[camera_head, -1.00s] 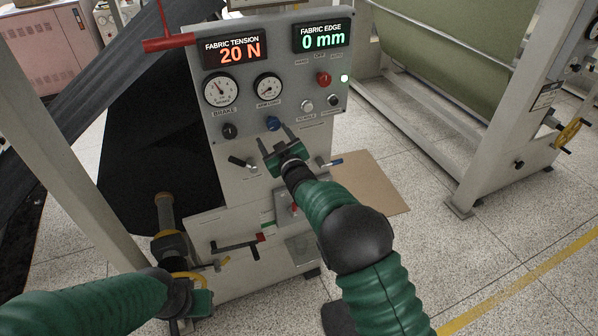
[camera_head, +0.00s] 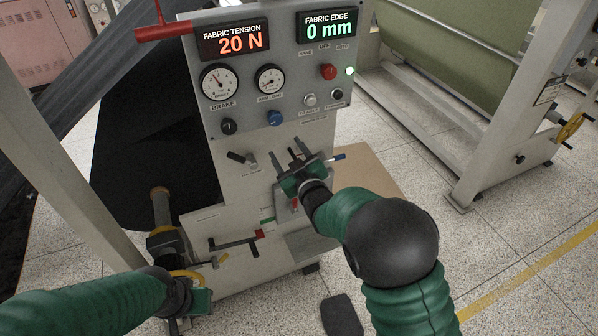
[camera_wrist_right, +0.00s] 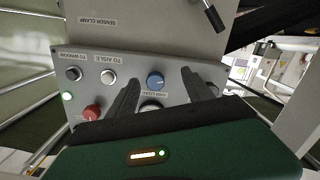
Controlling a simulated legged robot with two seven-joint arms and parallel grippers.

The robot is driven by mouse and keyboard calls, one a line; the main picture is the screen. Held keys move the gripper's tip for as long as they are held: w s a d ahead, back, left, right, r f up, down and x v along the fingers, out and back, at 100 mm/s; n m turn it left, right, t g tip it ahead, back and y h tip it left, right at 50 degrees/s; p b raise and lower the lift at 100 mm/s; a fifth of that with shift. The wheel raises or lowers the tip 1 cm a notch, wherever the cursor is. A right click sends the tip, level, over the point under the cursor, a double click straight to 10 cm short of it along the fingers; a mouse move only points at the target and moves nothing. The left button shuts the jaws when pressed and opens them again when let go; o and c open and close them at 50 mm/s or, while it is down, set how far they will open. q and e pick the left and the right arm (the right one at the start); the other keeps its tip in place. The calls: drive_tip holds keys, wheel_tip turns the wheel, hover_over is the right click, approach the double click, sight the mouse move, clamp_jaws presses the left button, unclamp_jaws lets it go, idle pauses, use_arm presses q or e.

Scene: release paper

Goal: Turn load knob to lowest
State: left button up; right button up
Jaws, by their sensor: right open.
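The blue load knob (camera_head: 274,118) is on the grey panel, below the right-hand gauge (camera_head: 270,80). It also shows in the right wrist view (camera_wrist_right: 155,80), between the two fingers in the picture. Its exact setting is too small to tell. My right gripper (camera_head: 293,154) is open and empty, below and slightly right of the knob and apart from it. My left gripper (camera_head: 190,301) is low at the left, partly hidden by its wrist; its fingers cannot be made out.
A black brake knob (camera_head: 228,127) is left of the blue knob. Levers (camera_head: 242,158) stick out below the panel. Displays read 20 N and 0 mm. A fabric roll frame (camera_head: 500,130) stands at right.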

drive_tip(key=v, duration=0.8)
drive_tip(key=shift+d+f+b, duration=0.2)
drive_tip(key=shift+b, duration=0.25)
idle(0.3)
